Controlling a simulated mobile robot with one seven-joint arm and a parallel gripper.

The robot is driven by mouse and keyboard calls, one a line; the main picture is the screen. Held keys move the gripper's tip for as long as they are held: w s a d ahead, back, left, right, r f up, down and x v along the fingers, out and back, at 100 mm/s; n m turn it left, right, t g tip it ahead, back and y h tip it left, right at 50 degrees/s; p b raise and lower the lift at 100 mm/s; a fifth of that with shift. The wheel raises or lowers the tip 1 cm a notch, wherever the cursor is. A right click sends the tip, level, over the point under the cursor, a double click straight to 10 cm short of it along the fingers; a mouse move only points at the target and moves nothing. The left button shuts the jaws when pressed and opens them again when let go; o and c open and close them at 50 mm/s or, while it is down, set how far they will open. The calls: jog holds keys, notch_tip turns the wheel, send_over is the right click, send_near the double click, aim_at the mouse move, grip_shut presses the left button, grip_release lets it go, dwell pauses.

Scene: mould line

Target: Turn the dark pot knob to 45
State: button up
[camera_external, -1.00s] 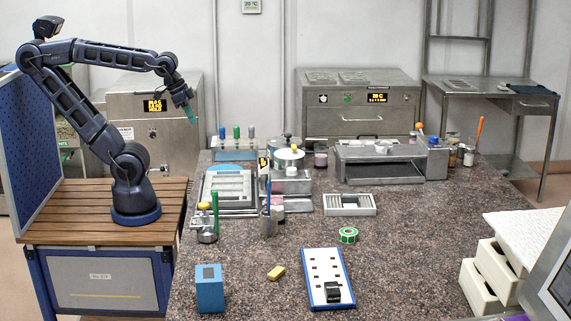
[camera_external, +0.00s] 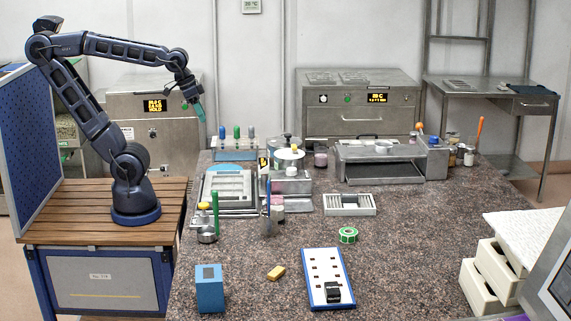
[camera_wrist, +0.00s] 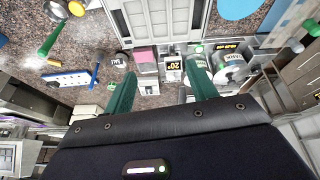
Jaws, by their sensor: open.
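The two pots stand together at the far left part of the granite counter. I cannot clearly make out the dark pot's knob. My gripper (camera_external: 199,109) is in the air left of the pots, apart from them. Its teal fingers (camera_wrist: 160,88) are spread with nothing between them.
A steel machine (camera_external: 378,160) stands to the right. The air around my gripper looks clear; the counter's middle right is free.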

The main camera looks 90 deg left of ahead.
jog(key=w+a+f+n+g, duration=0.1)
jog(key=w+a+n, duration=0.3)
jog(key=w+a, duration=0.4)
jog(key=w+a+f+n+g, duration=0.15)
jog(key=w+a+n, duration=0.35)
jog(key=w, duration=0.5)
jog(key=w+a+f+n+g+y, duration=0.1)
jog(key=w+a+f+n+y, duration=0.15)
jog(key=w+a+f, duration=0.6)
jog(key=w+a+f+n+g+y, duration=0.15)
jog(key=w+a+n, duration=0.35)
jog(key=a, duration=0.8)
jog(key=shift+m+t+y, duration=0.4)
jog(key=shift+m+t, duration=0.05)
jog(key=shift+t, duration=0.05)
jog(key=x, duration=1)
jog(key=shift+w+a, duration=0.2)
jog(key=shift+w, duration=0.1)
jog(key=shift+c, duration=0.5)
jog(key=c, duration=0.9)
